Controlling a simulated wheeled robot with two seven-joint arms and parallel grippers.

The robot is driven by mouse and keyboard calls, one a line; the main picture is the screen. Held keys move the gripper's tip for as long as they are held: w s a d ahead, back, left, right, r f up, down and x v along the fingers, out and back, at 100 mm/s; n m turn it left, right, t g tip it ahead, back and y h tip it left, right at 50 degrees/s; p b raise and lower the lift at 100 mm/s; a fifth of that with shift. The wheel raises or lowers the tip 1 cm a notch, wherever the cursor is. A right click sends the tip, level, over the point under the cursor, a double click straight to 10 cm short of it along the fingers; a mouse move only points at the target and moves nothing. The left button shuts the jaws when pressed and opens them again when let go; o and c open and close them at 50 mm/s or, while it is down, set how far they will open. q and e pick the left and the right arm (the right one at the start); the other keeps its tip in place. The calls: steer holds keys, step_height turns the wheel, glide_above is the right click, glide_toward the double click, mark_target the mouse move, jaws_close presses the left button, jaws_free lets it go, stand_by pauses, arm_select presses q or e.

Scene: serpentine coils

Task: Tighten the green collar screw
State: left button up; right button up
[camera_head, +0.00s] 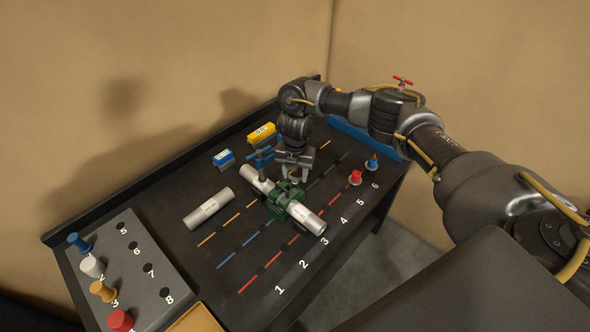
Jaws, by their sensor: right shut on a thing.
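The green collar (287,204) sits around a silver pipe (308,217) in the middle of the dark table. The pipe lies slantwise, and more of it shows on the far left side of the collar. My right gripper (294,178) points down from above at the collar's upper end. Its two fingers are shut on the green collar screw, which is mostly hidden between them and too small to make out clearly. My left gripper is not in view.
A loose silver pipe (208,208) lies to the left. A blue clamp (261,156) stands behind the collar, close to my right gripper. Blue (223,158) and yellow (261,134) boxes stand farther back. A grey peg block (128,262) is front left. Red (355,178) and blue (373,162) pegs stand right.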

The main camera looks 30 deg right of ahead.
steer(key=shift+w+r+m+p, duration=0.1)
steer(key=shift+m+p, duration=0.3)
steer(key=shift+m, duration=0.55)
steer(key=shift+w+r+m+p, duration=0.1)
steer(key=shift+m+p, duration=0.3)
steer(key=shift+m, duration=0.55)
steer(key=o, duration=1)
steer(key=shift+s+f, duration=0.1)
steer(key=shift+s, duration=0.05)
step_height(320, 180, up, 11)
steer(key=shift+f, duration=0.15)
